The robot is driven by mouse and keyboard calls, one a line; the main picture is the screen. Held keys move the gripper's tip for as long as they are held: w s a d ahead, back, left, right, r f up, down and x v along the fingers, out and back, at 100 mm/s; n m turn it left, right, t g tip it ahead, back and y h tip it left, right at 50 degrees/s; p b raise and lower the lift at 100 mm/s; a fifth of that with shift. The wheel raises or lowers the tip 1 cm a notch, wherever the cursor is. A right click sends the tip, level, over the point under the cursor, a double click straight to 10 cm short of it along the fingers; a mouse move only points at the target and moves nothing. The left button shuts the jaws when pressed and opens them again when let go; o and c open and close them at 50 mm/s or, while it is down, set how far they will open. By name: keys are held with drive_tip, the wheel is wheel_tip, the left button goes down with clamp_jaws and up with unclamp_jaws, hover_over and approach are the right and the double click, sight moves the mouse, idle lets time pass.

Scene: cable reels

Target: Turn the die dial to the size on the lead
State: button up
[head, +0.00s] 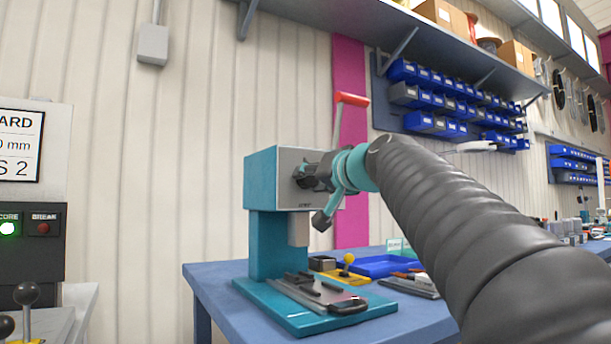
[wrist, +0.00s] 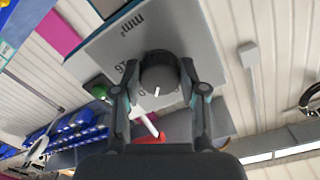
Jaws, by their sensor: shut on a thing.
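The teal crimping press (head: 272,180) stands on the blue bench, its grey front plate facing right. My gripper (head: 318,172) reaches that plate and hides the dial in the head view. In the wrist view, my gripper (wrist: 160,88) is shut on the dark round die dial (wrist: 160,68), one finger on each side. The dial has a short white pointer mark. On the plate (wrist: 100,58) I read "mm²" and a number like 16 left of the dial; other numbers are hidden by the fingers. I cannot make out a lead or its size.
The press lever with a red handle (head: 352,99) rises close above my gripper. A blue tray (head: 385,265) and a yellow-based knob (head: 346,268) lie on the bench (head: 220,287).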

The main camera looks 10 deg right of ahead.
drive_tip(key=shift+r+m+g+y+p, duration=0.2)
drive_tip(key=shift+m+p, duration=1.35)
drive_tip(key=shift+m, duration=2.2)
drive_tip(key=shift+r+m+g+y+p, duration=0.15)
drive_tip(key=shift+m+p, duration=1.4)
drive_tip(key=shift+m, duration=2.2)
drive_tip(key=o, duration=1.1)
drive_tip(key=shift+o, duration=0.2)
drive_tip(key=shift+f, duration=0.1)
drive_tip(key=v, duration=1.2)
drive_tip(key=shift+f, duration=0.1)
